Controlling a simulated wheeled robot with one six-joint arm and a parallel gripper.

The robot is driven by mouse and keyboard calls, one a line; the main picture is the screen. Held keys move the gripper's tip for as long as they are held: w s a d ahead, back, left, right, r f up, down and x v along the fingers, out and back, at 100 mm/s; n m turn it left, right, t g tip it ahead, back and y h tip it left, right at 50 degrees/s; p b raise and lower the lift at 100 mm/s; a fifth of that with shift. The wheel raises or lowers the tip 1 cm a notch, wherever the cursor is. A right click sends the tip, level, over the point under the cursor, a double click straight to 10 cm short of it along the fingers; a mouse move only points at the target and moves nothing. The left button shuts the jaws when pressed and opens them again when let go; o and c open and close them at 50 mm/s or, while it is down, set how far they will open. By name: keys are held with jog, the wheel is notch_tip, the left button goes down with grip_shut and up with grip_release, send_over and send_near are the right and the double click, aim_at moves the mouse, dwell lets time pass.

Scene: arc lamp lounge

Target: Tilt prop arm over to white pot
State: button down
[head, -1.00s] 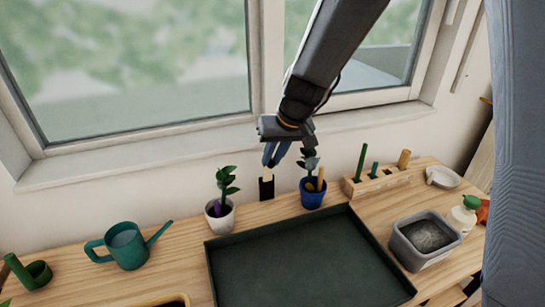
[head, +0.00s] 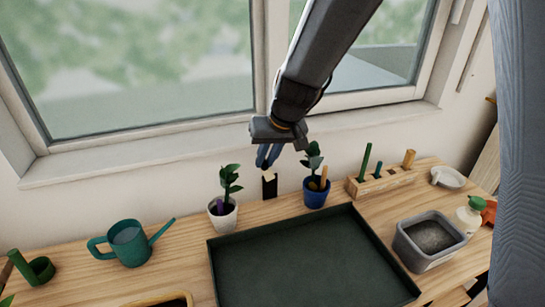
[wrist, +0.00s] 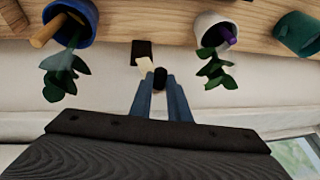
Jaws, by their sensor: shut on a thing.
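The prop arm stands between the two pots, with a black base (head: 269,188) and a short cream piece on top; the base (wrist: 141,50) also shows in the wrist view. My gripper (head: 267,160) is at its upper end, fingers pointing down. In the wrist view my gripper (wrist: 160,82) is shut on a small dark end of the prop arm (wrist: 160,77), beside the cream piece. The white pot (head: 223,217), left of the prop arm in the head view, holds a leafy plant and a purple stick. It is at the right in the wrist view (wrist: 209,22).
A blue pot (head: 314,198) with a plant and an orange stick stands close on the right. A wooden rack (head: 380,184), dark green tray (head: 300,262), grey tub (head: 405,243) and green watering can (head: 128,246) share the table. The window wall is close behind.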

jog(key=shift+s+a+f, duration=0.25)
jog(key=shift+a, duration=0.45)
jog(key=shift+s+a+f, duration=0.2)
jog(key=shift+a, duration=0.55)
jog(key=c, duration=1.6)
grip_release()
jog(key=shift+s, duration=0.1)
jog(key=shift+c, duration=0.2)
jog(key=b+v, duration=0.1)
jog(key=v, duration=0.6)
jog(key=shift+d+r, duration=0.2)
jog(key=shift+r, duration=0.15)
jog(key=shift+s, duration=0.1)
